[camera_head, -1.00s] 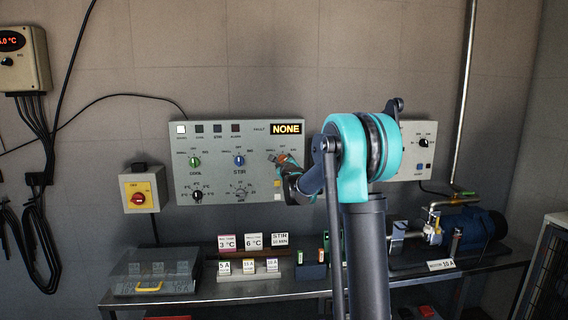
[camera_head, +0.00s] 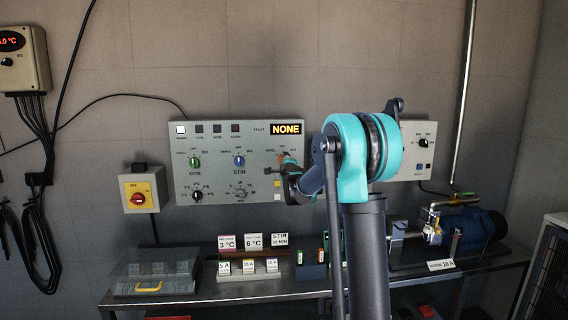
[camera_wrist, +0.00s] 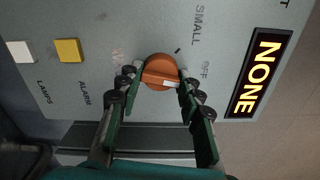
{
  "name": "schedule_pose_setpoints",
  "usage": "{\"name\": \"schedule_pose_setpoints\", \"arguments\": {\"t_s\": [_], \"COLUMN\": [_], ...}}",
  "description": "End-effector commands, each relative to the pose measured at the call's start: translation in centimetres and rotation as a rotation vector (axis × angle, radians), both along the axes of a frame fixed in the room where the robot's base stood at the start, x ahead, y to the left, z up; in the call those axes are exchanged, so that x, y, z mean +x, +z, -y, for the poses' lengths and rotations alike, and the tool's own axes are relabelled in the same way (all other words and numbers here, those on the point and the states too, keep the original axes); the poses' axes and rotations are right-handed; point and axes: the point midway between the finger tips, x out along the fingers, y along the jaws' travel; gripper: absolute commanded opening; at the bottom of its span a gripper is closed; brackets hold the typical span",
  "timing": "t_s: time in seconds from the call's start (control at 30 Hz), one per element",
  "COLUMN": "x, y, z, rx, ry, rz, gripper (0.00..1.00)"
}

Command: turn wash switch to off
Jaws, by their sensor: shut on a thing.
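The wash switch (camera_wrist: 158,66) is a round orange knob on the grey control panel (camera_head: 220,133). In the wrist view it sits between the two fingertips of my gripper (camera_wrist: 160,84), which is shut on it. A pale pointer mark on its raised ridge faces right and slightly down in that view. The OFF label (camera_wrist: 206,69) is to its right and the SMALL label (camera_wrist: 196,26) is above right; the lettering to its left is faint. In the head view my gripper (camera_head: 284,168) is at the panel's right part and largely covers the knob.
The green COOL knob (camera_head: 195,162) and blue STIR knob (camera_head: 239,161) are left of my gripper. The lit NONE display (camera_head: 286,129) is above it. A yellow button (camera_wrist: 68,51) and white button (camera_wrist: 21,51) are close by. The bench (camera_head: 205,297) stands below.

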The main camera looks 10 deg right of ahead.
Motion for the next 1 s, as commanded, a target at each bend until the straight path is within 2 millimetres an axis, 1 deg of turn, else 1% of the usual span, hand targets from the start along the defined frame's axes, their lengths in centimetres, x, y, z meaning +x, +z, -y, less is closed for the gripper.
{"name": "schedule_pose_setpoints", "arguments": {"t_s": [0.2,0.4,0.93,0.97,1.0], "x": [-0.03,-0.03,-0.04,-0.04,-0.04], "y": [-0.01,0.00,-0.02,-0.02,-0.02], "z": [-0.05,-0.05,-0.07,-0.07,-0.07], "rx": [-0.119,-0.179,-0.200,-0.200,-0.199], "ry": [0.001,0.001,0.001,0.001,0.001], "rz": [0.000,0.000,0.000,0.000,0.000], "gripper": [0.07,0.07,0.07,0.39,0.44]}}
